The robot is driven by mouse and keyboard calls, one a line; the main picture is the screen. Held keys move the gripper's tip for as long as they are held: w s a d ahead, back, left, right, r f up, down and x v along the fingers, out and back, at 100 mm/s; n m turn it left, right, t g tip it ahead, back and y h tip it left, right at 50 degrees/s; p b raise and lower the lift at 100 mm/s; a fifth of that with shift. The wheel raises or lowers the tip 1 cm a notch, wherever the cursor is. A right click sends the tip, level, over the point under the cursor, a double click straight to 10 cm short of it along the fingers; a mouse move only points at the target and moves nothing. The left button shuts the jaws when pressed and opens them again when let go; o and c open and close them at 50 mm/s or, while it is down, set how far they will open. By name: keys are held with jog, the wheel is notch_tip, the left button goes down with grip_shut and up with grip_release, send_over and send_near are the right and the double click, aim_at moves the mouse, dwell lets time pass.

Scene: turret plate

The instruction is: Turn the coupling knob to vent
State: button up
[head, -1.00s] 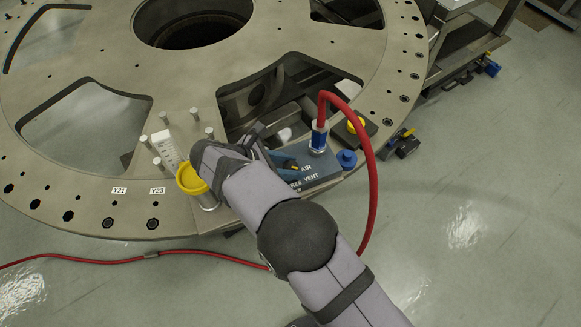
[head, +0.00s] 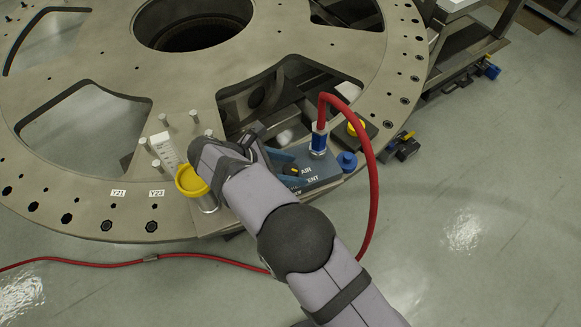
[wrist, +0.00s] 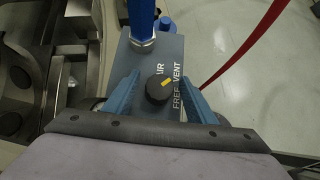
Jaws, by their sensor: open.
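The coupling knob (wrist: 159,89) is round and black with a short yellow mark on top, on a grey-blue block (wrist: 150,55). White AIR, FREE and VENT lettering lies beside it. My gripper (wrist: 160,95) is open, with one blue finger on each side of the knob and gaps showing.
A red hose (head: 371,150) rises from a blue fitting (head: 318,140) on the block and loops right. A blue cap (head: 347,161) is at the block's right end. A yellow ring (head: 192,179) and several metal pins stand left of my wrist on the turret plate (head: 90,205).

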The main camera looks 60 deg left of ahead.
jog(key=shift+b+v, duration=1.4)
jog(key=shift+v, duration=2.3)
jog(key=w+d+m+g+h, duration=0.25)
jog(key=w+d+m, duration=0.5)
jog(key=w, duration=0.65)
jog(key=w+d+m+g, duration=0.2)
jog(key=w+d+m, duration=0.25)
jog(key=d, duration=0.45)
jog(key=w+d+m+g, duration=0.25)
jog(key=w+d, duration=0.25)
jog(key=d, duration=0.5)
jog(key=s+d+m+g+y, duration=0.2)
jog(key=d+m, duration=0.8)
jog(key=d, duration=0.6)
jog(key=s+d+f+m+y, duration=0.2)
jog(key=s+d+m, duration=0.6)
jog(key=d+m, duration=0.1)
jog(key=shift+d+f, duration=0.25)
jog(key=shift+d, duration=0.35)
